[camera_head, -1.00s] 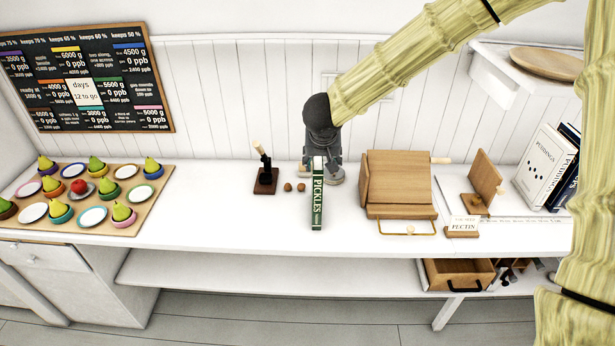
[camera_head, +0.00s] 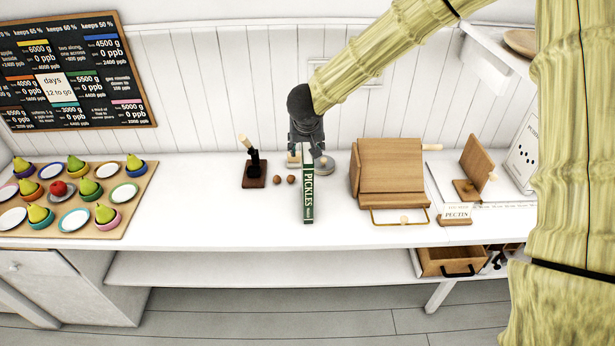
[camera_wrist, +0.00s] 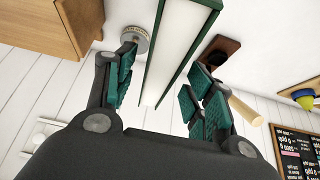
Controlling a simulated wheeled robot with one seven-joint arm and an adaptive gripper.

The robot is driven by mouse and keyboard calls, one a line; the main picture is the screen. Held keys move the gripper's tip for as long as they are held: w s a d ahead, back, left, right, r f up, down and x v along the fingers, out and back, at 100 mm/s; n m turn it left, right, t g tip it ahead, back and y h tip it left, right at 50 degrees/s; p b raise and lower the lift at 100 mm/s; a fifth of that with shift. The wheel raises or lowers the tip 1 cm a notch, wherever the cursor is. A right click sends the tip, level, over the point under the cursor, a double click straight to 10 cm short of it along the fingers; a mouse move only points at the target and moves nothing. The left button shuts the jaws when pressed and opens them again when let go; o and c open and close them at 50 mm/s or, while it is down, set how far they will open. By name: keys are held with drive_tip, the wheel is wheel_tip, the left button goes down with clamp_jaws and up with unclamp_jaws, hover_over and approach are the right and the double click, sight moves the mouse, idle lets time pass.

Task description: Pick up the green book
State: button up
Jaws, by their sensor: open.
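The green book (camera_head: 308,190), with PICKLES on its spine, stands upright on the white counter, spine toward the front. My gripper (camera_head: 307,152) is at the upper back part of the book, fingers pointing down, one on each side. In the wrist view, the book (camera_wrist: 178,52) shows white page edges between green covers and reaches in between the open fingers (camera_wrist: 160,88). A gap shows on both sides of the book there, so the pads do not appear to touch it.
Two small brown balls (camera_head: 284,180) and a dark stand with a pale handle (camera_head: 254,168) are left of the book. A round grey tin (camera_head: 324,168) is close on its right, then a wooden box-like stand (camera_head: 391,172). The front counter edge is clear.

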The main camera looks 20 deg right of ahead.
drive_tip(key=shift+p+x, duration=0.7)
drive_tip(key=shift+x, duration=1.9)
drive_tip(key=shift+s, duration=0.1)
clamp_jaws()
drive_tip(key=shift+r, duration=0.1)
